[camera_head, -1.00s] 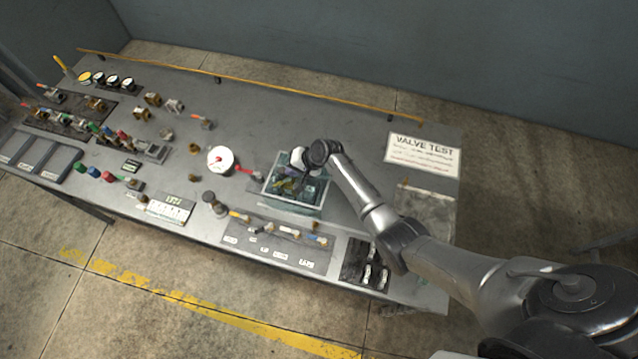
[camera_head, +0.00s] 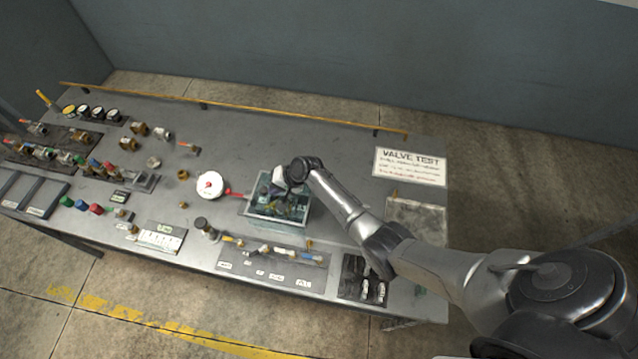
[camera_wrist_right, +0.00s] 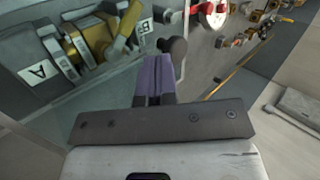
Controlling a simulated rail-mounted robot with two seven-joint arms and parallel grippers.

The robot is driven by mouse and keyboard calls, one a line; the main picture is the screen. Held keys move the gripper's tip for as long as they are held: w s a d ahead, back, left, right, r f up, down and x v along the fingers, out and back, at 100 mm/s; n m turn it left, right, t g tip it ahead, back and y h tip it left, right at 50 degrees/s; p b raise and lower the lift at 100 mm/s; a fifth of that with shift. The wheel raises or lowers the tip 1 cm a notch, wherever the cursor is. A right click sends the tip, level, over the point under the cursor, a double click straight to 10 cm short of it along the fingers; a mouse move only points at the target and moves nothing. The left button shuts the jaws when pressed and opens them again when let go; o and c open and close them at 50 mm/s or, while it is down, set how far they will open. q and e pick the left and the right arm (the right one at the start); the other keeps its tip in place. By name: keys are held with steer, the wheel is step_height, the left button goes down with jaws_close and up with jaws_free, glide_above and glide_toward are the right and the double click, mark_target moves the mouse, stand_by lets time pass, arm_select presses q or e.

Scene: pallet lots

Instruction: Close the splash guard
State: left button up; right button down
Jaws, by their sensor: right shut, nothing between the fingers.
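A clear-walled box (camera_head: 274,215), which looks like the splash guard's enclosure, stands at the middle of the bench with valve parts inside. I cannot tell a separate lid or how far the guard is open. My right gripper (camera_head: 296,190) is over the box, its fingers hard to make out against the contents. In the right wrist view, the purple fingers (camera_wrist_right: 153,80) are together and empty, beside the box's glassy side. Yellow and grey valve parts (camera_wrist_right: 95,40) labelled A and B show there. Whether the fingers touch the guard is unclear. My left gripper is out of view.
A white round gauge (camera_head: 210,186) with a red handle sits just left of the box. A strip of small fittings (camera_head: 270,256) lies in front. A VALVE TEST sign (camera_head: 410,166) lies at right. A yellow rail (camera_head: 230,106) runs along the back edge. Open bench lies behind the box.

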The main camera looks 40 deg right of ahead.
steer(key=s+d+p, duration=0.1)
steer(key=s+d+r+p, duration=0.1)
steer(key=shift+s+d+r, duration=0.1)
steer(key=shift+s, duration=0.25)
steer(key=v, duration=0.9)
steer(key=shift+s+d, duration=0.2)
steer(key=shift+d, duration=0.05)
steer(key=shift+r, duration=0.15)
